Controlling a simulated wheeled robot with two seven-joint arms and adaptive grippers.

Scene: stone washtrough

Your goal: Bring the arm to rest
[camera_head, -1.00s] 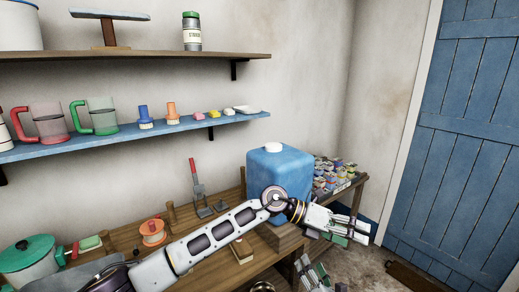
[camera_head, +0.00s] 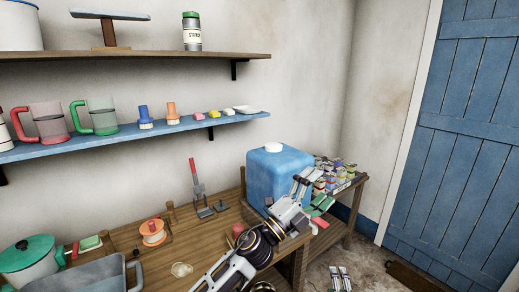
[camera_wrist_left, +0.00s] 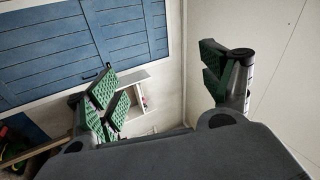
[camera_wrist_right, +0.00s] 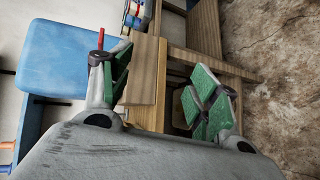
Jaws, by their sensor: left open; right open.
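My left gripper (camera_head: 320,212) is at the end of the arm that rises from the bottom middle of the head view. It is open and empty, in front of the right side of the blue canister (camera_head: 268,170). In the left wrist view its green-padded fingers (camera_wrist_left: 165,90) stand wide apart, with the blue door (camera_wrist_left: 60,50) and pale wall beyond. My right gripper (camera_head: 341,276) shows small at the bottom of the head view, over the floor. In the right wrist view its fingers (camera_wrist_right: 165,88) are apart with nothing between them. Most of the right arm is out of view.
The wooden bench (camera_head: 205,240) holds the canister, an orange spool (camera_head: 153,232), a green-lidded pot (camera_head: 28,254) and a grey tub (camera_head: 85,277). Several small tins (camera_head: 335,172) stand behind the left gripper. Wall shelves carry mugs and brushes. Floor before the door is mostly clear.

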